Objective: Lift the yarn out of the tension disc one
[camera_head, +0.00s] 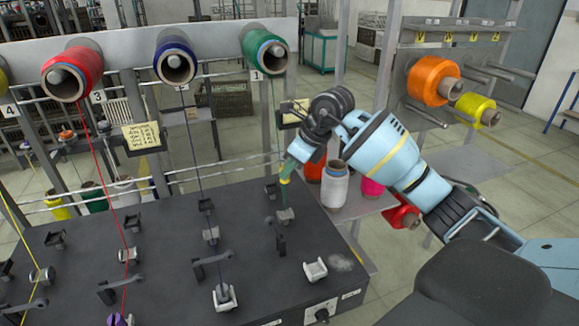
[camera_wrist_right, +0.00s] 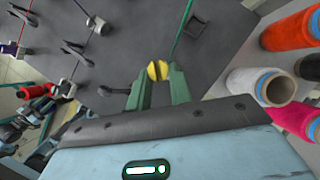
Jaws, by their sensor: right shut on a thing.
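The green yarn (camera_head: 273,110) runs down from the green spool (camera_head: 264,48) labelled 1. My right gripper (camera_head: 285,178) has green fingers with yellow tips. It is shut on the yarn, just above tension disc one (camera_head: 285,214) on the dark machine top (camera_head: 165,285). In the right wrist view the yarn (camera_wrist_right: 184,28) runs from the top edge to the closed tips (camera_wrist_right: 158,70). The disc is not clearly visible there, and I cannot tell whether the yarn still touches it. My left gripper is not in view.
A dark lever (camera_head: 279,240) and a white holder (camera_head: 315,268) stand in front of the disc. The blue (camera_head: 175,62) and red (camera_head: 72,70) spools feed the neighbouring lines on the left. Several cones, including a white one (camera_head: 335,185), stand close on the right.

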